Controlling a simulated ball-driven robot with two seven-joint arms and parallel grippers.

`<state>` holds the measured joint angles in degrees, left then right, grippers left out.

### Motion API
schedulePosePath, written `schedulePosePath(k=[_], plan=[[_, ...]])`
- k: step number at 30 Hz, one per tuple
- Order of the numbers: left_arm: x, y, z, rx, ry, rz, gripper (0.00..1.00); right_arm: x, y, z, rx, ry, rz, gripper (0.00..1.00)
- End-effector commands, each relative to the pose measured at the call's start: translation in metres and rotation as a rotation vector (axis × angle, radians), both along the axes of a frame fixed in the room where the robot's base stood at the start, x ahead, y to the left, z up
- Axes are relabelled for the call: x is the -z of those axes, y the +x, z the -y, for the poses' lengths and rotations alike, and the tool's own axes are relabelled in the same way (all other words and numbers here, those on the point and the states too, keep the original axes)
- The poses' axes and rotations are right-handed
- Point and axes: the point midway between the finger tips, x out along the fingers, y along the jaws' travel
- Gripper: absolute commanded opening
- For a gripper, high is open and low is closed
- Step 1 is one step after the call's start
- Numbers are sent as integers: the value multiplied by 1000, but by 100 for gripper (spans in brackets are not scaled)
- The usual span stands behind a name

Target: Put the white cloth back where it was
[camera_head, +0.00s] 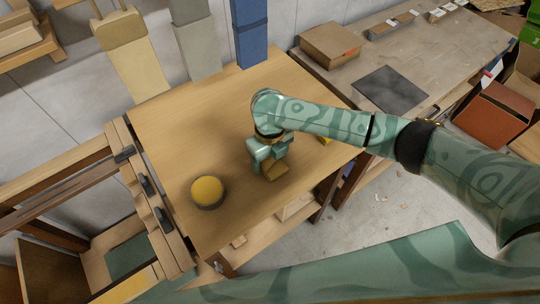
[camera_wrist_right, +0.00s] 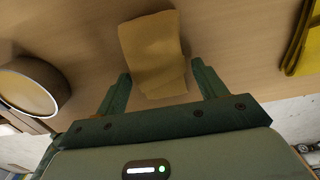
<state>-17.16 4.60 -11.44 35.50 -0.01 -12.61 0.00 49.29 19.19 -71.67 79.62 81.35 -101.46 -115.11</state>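I see no clearly white cloth on the table. A small folded tan cloth (camera_head: 276,172) lies on the wooden table (camera_head: 190,115), just by my right gripper (camera_head: 268,155). In the right wrist view the tan cloth (camera_wrist_right: 152,50) lies flat beyond and between the fingertips of the same gripper (camera_wrist_right: 160,82). The fingers are wide apart and I see no grip on the cloth. A pale grey-white cloth-like panel (camera_head: 196,45) hangs at the back, between a beige one (camera_head: 135,60) and a blue one (camera_head: 250,35). My left gripper is not in view.
A round yellow-topped container (camera_head: 208,190) stands on the table left of the gripper, also in the wrist view (camera_wrist_right: 38,85). A yellow item (camera_head: 325,140) shows partly behind my arm. A grey workbench (camera_head: 440,60) with a cardboard box (camera_head: 330,43) stands right. The table's back left is clear.

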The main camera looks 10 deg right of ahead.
Motion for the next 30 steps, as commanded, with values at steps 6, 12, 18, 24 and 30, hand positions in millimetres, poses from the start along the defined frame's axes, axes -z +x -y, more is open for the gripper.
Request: schedulePosePath(k=[6,12,18,24,30], plan=[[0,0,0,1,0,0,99,-1,0,0,0,1,0,83],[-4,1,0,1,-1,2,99,-10,0,0,0,2,1,83],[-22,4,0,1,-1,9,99,-54,1,0,-1,2,5,83],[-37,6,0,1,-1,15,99,-99,1,0,0,1,3,83],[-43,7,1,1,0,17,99,-121,0,-1,0,2,-1,83]])
